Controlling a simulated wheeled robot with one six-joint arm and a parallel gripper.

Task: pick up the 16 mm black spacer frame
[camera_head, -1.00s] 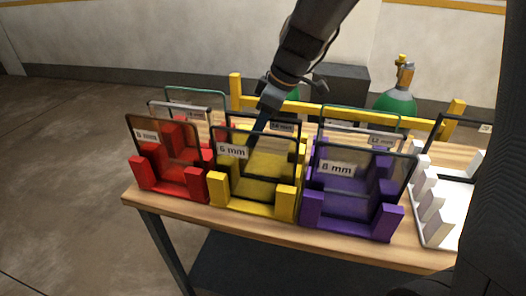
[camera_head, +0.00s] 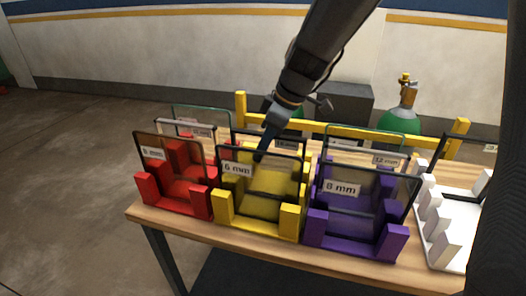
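A black-edged frame (camera_head: 297,156) stands upright at the back of the yellow rack (camera_head: 258,229). Its small label near the top is too small to read, so I cannot confirm that it is the 16 mm one. A black frame labelled 6 mm (camera_head: 222,157) stands in front of it in the same rack. My gripper (camera_head: 261,157) comes down from above, its dark tip overlapping the top of the yellow rack's frames. I cannot tell whether it touches either frame, or whether its fingers are apart.
A red rack (camera_head: 178,205) stands to the left, a purple rack (camera_head: 350,244) with an 8 mm frame to the right, and a white rack (camera_head: 437,235) farther right. All sit on a wooden table (camera_head: 228,233). A yellow rail (camera_head: 350,127) and a green cylinder (camera_head: 400,120) stand behind.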

